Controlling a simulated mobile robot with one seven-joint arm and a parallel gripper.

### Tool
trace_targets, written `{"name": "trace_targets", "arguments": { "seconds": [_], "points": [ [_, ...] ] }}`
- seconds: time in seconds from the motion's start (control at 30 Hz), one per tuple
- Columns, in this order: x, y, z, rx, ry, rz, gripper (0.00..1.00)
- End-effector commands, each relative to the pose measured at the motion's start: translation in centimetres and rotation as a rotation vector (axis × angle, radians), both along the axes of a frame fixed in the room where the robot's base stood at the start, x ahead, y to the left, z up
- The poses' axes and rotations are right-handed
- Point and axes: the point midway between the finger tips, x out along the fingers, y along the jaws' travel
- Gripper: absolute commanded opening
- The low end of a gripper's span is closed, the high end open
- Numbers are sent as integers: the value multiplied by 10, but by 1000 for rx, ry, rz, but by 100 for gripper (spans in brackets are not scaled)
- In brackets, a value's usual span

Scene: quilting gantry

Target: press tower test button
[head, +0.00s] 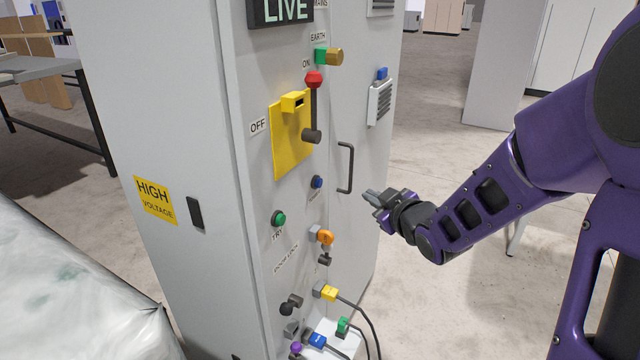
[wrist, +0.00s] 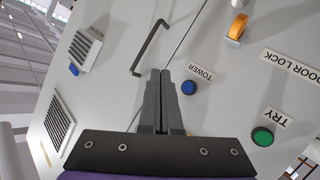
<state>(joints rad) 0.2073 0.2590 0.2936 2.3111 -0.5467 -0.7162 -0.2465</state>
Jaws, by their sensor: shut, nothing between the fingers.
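The tower test button is a small round blue button (head: 317,182) on the grey cabinet front (head: 345,220). In the wrist view the blue button (wrist: 189,87) has a "TOWER" label (wrist: 201,73) beside it. My gripper (head: 371,196) is shut and empty, in front of the cabinet and to the right of the button in the head view. In the wrist view the shut fingertips (wrist: 161,76) appear just left of the button. They look apart from the panel; the exact gap cannot be told.
A green TRY button (head: 278,218), an orange door lock knob (head: 325,236) and a black door handle (head: 346,167) are near the button. Cables (head: 370,318) hang below. Floor to the right is open.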

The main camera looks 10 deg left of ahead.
Motion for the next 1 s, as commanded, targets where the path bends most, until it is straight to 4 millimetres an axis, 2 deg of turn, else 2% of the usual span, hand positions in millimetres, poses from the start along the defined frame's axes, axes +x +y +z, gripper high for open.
{"name": "trace_targets", "arguments": {
  "seconds": [0.6,0.8,1.0],
  "points": [
    [26,71,-3,0,-3,3,0],
    [29,80,-1,0,-1,2,0],
    [29,80,0,1,-1,0,0]
  ]
}}
